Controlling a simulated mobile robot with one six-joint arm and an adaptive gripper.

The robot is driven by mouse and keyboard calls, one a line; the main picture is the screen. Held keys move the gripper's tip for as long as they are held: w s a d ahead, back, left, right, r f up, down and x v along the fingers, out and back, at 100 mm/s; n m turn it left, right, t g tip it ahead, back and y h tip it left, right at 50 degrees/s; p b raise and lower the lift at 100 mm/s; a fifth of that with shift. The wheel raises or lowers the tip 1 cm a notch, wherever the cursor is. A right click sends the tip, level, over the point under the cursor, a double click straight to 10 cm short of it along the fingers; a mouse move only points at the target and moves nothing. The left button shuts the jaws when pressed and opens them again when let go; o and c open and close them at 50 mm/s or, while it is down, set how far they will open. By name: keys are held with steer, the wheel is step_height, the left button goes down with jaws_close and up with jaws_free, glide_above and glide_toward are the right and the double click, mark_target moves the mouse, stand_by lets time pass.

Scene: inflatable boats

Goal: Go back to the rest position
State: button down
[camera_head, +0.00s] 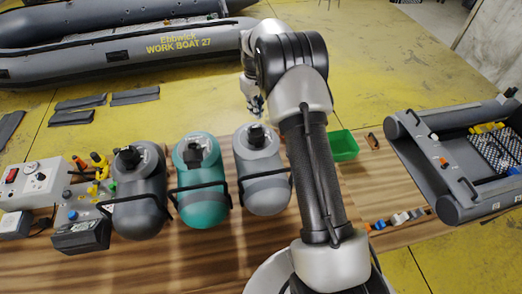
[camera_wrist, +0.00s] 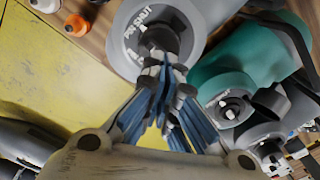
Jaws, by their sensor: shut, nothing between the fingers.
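My gripper (camera_head: 256,104) is shut and empty, with its fingers pointing down just beyond the black-knobbed end of the light grey cylinder (camera_head: 264,178). In the wrist view, my gripper's blue-lined fingers (camera_wrist: 165,72) come together in front of that light grey cylinder (camera_wrist: 125,45), whose end reads "PIN SHUT". The fingertips overlap its dark knob in this view; I cannot tell whether they touch it. My arm reaches up from the bottom of the head view and bends toward the cylinders.
A green bin (camera_head: 343,146) lies right of my arm. A small grey boat model (camera_head: 430,165) is at right. Inflatable boats (camera_head: 120,50) lie behind.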

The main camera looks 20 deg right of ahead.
stand_by(0.4)
steer(key=s+a+r+m+t+b, duration=0.1)
steer(key=s+a+r+b, duration=0.4)
steer(key=s, duration=0.4)
steer(key=s+a+r+m+t+b, duration=0.1)
steer(key=s+a+r+t+b, duration=0.1)
steer(key=s+a+r+b, duration=0.45)
steer(key=s+f+m+b, duration=0.1)
steer(key=s+f+b, duration=0.2)
steer(key=s, duration=0.8)
steer(key=s+a+f+t+b, duration=0.1)
steer(key=s+f+b, duration=0.2)
steer(key=s, duration=0.9)
steer(key=shift+s+f+m+t+b, duration=0.3)
steer(key=shift+f+m+b, duration=0.1)
steer(key=shift+f, duration=0.5)
steer(key=shift+a, duration=0.1)
